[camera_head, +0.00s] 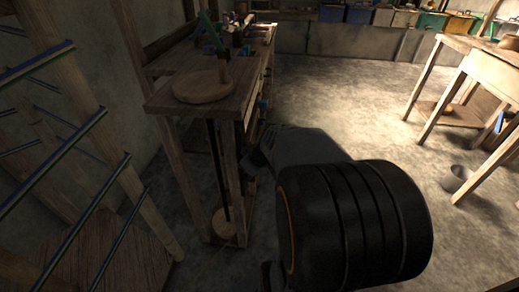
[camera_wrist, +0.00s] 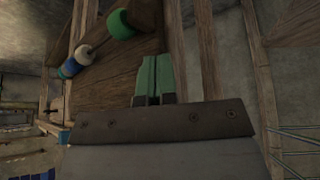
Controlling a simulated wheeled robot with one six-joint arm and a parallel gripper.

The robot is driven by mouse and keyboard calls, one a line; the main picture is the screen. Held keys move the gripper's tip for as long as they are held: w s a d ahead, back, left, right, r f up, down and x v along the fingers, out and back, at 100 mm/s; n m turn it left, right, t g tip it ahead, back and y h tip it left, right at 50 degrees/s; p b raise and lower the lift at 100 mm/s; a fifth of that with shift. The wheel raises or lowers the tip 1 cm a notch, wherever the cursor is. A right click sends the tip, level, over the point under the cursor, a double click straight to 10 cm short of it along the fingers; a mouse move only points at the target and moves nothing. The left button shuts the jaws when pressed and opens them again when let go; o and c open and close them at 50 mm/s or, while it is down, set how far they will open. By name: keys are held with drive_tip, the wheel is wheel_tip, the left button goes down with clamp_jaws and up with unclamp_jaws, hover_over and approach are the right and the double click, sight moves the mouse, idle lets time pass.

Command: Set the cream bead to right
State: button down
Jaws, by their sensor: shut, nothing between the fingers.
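In the wrist view my gripper (camera_wrist: 154,62) is shut and empty, its green fingers side by side in front of dark wood. To its upper left, a thin rod (camera_wrist: 99,45) carries a green bead (camera_wrist: 121,24), then a bare stretch, then a pale bead that looks like the cream one (camera_wrist: 83,55) and blue (camera_wrist: 69,69) beyond it. My fingertips are apart from the beads. In the head view my black arm hides the gripper, and the beads cannot be made out clearly.
A wooden bench (camera_head: 240,88) stands left of my arm, with a round wooden disc (camera_head: 203,88) and small tools on top. A rack with dark rods (camera_head: 82,135) is at far left. A table (camera_head: 482,62) and metal bucket (camera_head: 458,178) are at right. Open floor lies between.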

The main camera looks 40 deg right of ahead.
drive_tip(key=w+d+n+t+h, duration=0.2)
drive_tip(key=d+n, duration=0.3)
drive_tip(key=d, duration=0.3)
drive_tip(key=w+d+f+b, duration=0.1)
drive_tip(key=w+d+f, duration=0.2)
drive_tip(key=w+f, duration=0.4)
drive_tip(key=shift+w+d+f, duration=0.15)
drive_tip(key=shift+w+d, duration=0.05)
drive_tip(key=shift+w, duration=0.45)
